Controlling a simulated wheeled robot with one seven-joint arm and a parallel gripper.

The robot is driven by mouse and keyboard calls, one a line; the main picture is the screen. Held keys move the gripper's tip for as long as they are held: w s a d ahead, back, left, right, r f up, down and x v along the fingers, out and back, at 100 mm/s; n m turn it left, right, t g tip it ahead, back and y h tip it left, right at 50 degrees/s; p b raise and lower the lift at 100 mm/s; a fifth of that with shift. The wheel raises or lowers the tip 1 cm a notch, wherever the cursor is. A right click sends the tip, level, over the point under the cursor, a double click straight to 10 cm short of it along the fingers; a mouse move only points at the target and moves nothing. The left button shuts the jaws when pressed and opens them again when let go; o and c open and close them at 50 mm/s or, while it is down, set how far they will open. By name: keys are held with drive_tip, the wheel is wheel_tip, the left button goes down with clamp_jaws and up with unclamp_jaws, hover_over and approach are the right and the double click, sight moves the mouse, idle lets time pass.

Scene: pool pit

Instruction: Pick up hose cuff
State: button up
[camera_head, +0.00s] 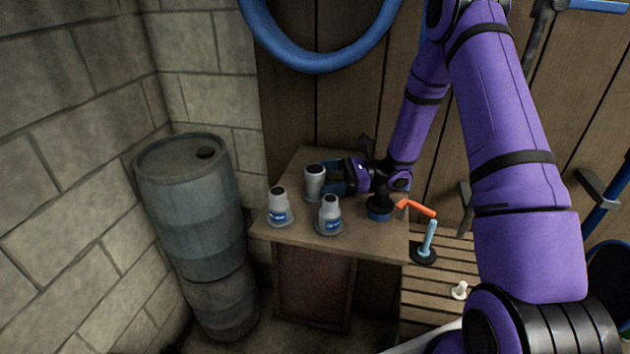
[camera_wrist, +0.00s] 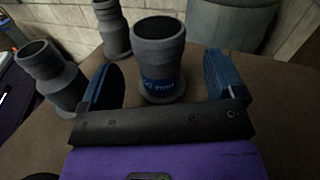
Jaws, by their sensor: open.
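The back hose cuff (camera_head: 314,184) is nearest my gripper (camera_head: 329,177); the other two are the left cuff (camera_head: 278,205) and the front cuff (camera_head: 329,213). In the wrist view, a hose cuff (camera_wrist: 158,62) with a blue band stands between the open blue fingers of my gripper (camera_wrist: 163,72). A gap shows on each side of it. Its base stands on the tabletop. Two other cuffs stand to the left in the wrist view (camera_wrist: 48,75).
A grey drum (camera_head: 190,210) stands left of the table by the stone wall. A dark, blue-based item (camera_head: 380,208) and an orange-handled tool (camera_head: 418,208) lie close to my wrist. A light-blue-handled plunger-like item (camera_head: 428,243) stands right of the table. A blue hose hangs above.

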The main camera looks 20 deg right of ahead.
sight(315, 178)
drive_tip(key=x, duration=0.4)
drive_tip(key=shift+c, duration=0.5)
drive_tip(key=c, duration=1)
drive_tip(key=shift+o, duration=0.2)
drive_tip(key=shift+r, duration=5.05)
